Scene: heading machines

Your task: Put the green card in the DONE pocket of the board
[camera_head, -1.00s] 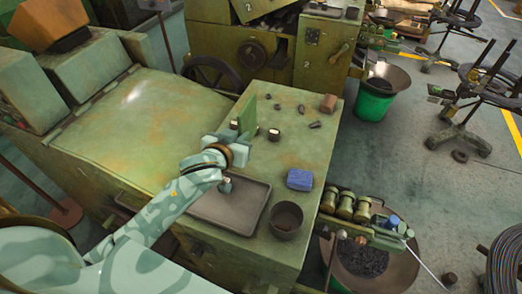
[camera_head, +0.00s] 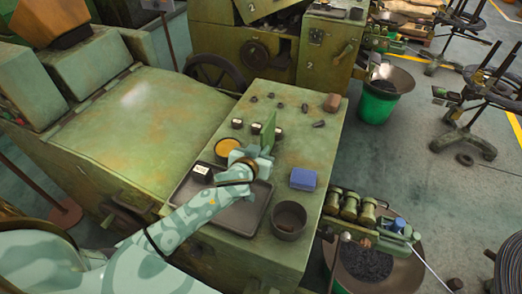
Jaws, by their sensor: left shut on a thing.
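My left gripper (camera_head: 262,152) is shut on the green card (camera_head: 268,130) and holds it upright above the green cabinet top. The arm reaches in from the lower left, over the dark tray. The gripper's pale jaws cover the card's lower part. I cannot make out a board with a DONE pocket in this view. My right gripper is not in view.
A dark tray (camera_head: 238,220) holds a small black-and-white piece (camera_head: 201,170). A yellow-orange disc (camera_head: 227,147) lies behind it. A blue block (camera_head: 303,179) and a dark cup (camera_head: 288,219) stand at right. Small dark pieces and a brown block (camera_head: 332,102) sit further back.

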